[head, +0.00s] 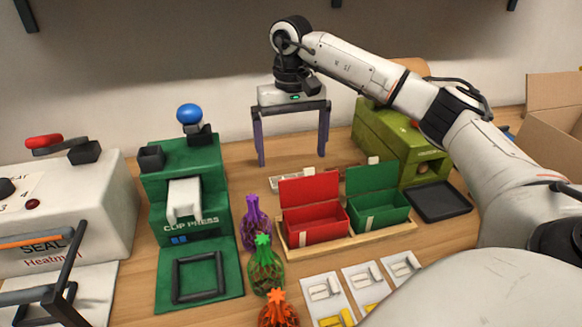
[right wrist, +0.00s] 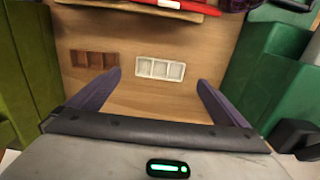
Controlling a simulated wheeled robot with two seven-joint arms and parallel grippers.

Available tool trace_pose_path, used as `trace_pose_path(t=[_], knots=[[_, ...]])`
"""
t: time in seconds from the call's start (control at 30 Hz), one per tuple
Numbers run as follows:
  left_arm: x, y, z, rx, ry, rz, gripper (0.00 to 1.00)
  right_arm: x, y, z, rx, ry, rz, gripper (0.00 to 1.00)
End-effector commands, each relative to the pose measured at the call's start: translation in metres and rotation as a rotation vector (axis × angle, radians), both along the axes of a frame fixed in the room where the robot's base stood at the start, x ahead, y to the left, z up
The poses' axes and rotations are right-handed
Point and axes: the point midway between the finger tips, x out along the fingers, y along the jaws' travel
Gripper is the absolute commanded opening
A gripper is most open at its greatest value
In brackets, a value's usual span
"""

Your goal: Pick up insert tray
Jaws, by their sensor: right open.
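A small white insert tray with three compartments (right wrist: 160,69) lies flat on the wooden table. It also shows in the head view (head: 288,181), behind the red box and partly hidden by its lid. A brown tray with compartments (right wrist: 94,60) lies beside it in the right wrist view. My right gripper (head: 291,160) points down over the table with its two purple fingers wide apart and nothing between them. In the right wrist view its fingertips (right wrist: 159,77) are on either side of the white tray, seemingly above it. My left gripper is not in view.
A red box (head: 316,222) and a green box (head: 380,213) with raised lids stand close in front. The green clip press (head: 187,190) is left, the olive machine (head: 385,140) right. Net bags (head: 265,265) stand in front. The table behind the boxes is mostly clear.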

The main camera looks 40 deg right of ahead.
Motion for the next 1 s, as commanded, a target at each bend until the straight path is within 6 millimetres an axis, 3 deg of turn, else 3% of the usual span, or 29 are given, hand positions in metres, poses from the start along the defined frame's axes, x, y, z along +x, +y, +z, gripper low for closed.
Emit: trace_pose_path(t=[0.1,0.27,0.6,0.9,1.0], knots=[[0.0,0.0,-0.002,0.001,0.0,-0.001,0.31,0.0,0.0,-0.018,0.001,0.0,-0.002,0.98],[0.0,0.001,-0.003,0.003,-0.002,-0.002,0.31,0.001,0.0,-0.029,0.003,-0.003,-0.002,0.98],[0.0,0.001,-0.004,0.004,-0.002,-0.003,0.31,0.006,-0.004,-0.073,0.004,-0.003,-0.003,0.98],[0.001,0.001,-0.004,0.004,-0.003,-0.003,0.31,0.007,-0.004,-0.077,0.005,-0.006,-0.003,0.98],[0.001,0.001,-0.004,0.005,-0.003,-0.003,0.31,0.007,-0.004,-0.077,0.005,-0.006,-0.004,0.82]])
